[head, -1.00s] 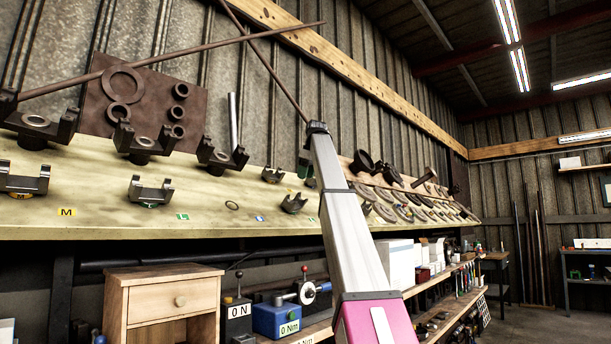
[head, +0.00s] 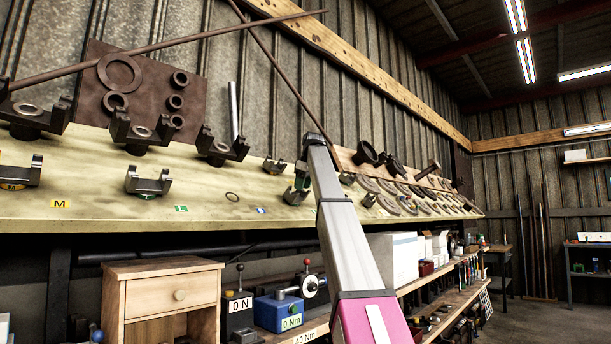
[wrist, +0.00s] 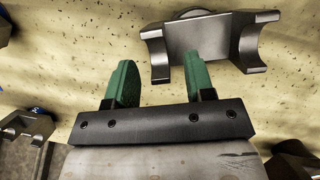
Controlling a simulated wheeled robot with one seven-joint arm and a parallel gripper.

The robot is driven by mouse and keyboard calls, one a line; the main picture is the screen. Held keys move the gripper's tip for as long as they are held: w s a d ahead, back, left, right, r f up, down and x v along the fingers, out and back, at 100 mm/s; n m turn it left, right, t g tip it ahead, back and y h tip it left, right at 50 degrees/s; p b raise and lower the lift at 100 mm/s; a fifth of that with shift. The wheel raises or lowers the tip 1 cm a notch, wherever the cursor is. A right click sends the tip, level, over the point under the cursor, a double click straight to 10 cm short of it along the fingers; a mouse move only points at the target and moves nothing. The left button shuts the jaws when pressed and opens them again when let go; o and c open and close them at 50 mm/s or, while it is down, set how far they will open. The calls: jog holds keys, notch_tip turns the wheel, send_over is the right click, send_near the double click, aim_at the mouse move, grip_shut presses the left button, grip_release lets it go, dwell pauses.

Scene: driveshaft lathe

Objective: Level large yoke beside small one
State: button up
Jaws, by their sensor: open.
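My gripper (wrist: 158,82) is open, with two green fingers. In the wrist view a grey metal yoke (wrist: 185,45) lies just beyond the fingertips, turned at an angle. The right finger overlaps the opening between its arms; I cannot tell if they touch. In the head view my gripper (head: 303,170) is partly hidden by my arm, close above a small dark yoke (head: 295,196) near the bench's front edge. A larger yoke with a green ring (head: 148,181) sits further left, behind the green label. A small yoke (head: 274,166) stands behind, left of the gripper.
Several big dark yokes (head: 222,149) stand at the back of the sloping-looking bench (head: 105,205). A yellow M label (head: 61,204), a green label (head: 182,208) and a blue label (head: 262,211) lie along its front. Rings and flanges (head: 405,195) crowd the right side.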

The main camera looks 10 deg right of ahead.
jog(key=shift+w+a+f, duration=0.1)
jog(key=shift+w+f, duration=0.15)
jog(key=shift+f, duration=0.3)
jog(key=shift+c, duration=0.3)
grip_shut()
jog(key=shift+r, duration=0.1)
dwell(1.0)
